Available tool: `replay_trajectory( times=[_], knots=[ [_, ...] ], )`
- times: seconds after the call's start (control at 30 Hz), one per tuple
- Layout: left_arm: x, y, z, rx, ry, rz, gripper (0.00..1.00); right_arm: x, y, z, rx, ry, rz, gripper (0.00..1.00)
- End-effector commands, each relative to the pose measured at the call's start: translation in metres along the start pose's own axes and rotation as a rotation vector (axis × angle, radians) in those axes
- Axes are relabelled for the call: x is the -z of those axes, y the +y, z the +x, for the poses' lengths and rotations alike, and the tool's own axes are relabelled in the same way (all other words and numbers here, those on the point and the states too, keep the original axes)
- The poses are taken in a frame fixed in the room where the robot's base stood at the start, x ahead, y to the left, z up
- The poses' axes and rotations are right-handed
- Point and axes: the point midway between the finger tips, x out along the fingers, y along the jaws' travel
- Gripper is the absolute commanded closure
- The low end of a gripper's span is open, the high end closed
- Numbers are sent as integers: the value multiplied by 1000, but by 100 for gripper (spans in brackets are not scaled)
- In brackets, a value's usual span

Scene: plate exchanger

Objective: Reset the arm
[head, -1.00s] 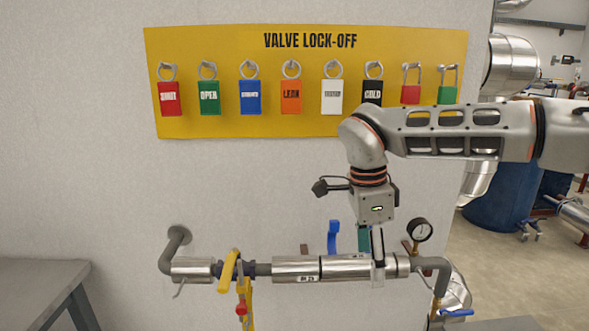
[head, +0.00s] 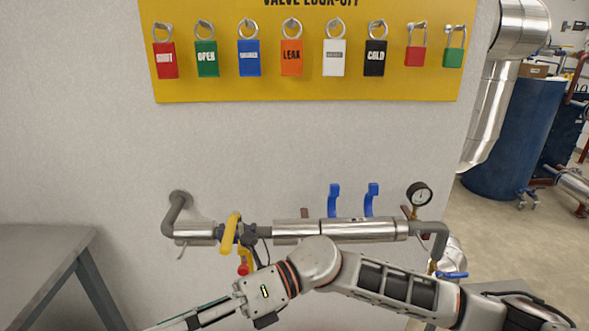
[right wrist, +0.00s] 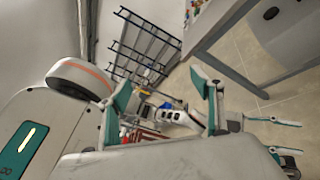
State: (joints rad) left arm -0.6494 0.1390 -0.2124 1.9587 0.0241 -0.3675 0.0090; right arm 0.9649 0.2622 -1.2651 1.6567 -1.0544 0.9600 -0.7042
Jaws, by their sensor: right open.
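My right arm (head: 390,285) comes in from the lower right of the head view and reaches left, low in front of the pipe. My right gripper (head: 182,321) points to the lower left there, and its fingertips are partly cut off by the bottom edge. In the right wrist view the right gripper (right wrist: 158,85) has its two teal-padded fingers wide apart with nothing between them. My left gripper is not in the head view. Teal-tipped parts at the right edge of the right wrist view may belong to it, but its state is unclear.
A wall pipe (head: 290,232) carries a yellow handle (head: 230,232), two upright blue handles (head: 334,200) and a gauge (head: 419,194). A yellow board (head: 300,90) with several padlocks hangs above. A grey table (head: 40,262) stands left. The wall between board and pipe is clear.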

Motion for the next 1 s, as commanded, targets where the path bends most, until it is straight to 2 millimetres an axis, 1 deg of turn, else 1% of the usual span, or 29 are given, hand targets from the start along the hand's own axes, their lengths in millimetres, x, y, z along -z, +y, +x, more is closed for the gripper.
replay_trajectory(
  times=[0.03,0.07,0.13,0.2,0.27,0.37,0.43,0.5,0.57,0.6,0.67,0.7,0.77,0.8,0.87,0.9,0.97,1.0],
  knots=[
    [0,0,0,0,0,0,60,-7,4,2,-41,-91,61,34],
    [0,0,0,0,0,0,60,-14,6,2,-62,-146,95,34],
    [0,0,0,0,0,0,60,-28,8,-4,-109,-274,183,34],
    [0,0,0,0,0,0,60,-41,6,-15,-152,-403,276,34],
    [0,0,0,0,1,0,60,-50,1,-27,-186,-511,359,34],
    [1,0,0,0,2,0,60,-59,-14,-55,-235,-693,503,34],
    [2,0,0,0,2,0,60,-59,-30,-79,-266,-819,610,34],
    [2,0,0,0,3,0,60,-54,-48,-104,-294,-943,719,34],
    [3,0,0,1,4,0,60,-44,-66,-126,-314,-1049,814,34],
    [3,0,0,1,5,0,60,-35,-78,-142,-326,-1120,879,34],
    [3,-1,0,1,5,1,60,-18,-98,-165,-342,-1226,975,34],
    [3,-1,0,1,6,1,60,-3,-111,-180,-350,-1296,1040,34],
    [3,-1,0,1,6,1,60,24,-130,-202,-362,-1400,1139,34],
    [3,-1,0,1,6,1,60,44,-142,-216,-369,-1469,1203,34],
    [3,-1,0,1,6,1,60,77,-159,-235,-375,-1571,1300,34],
    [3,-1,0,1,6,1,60,100,-168,-246,-379,-1636,1360,34],
    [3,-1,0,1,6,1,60,137,-181,-261,-381,-1729,1448,34],
    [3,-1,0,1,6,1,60,163,-188,-270,-380,-1789,1504,34]
  ],
)
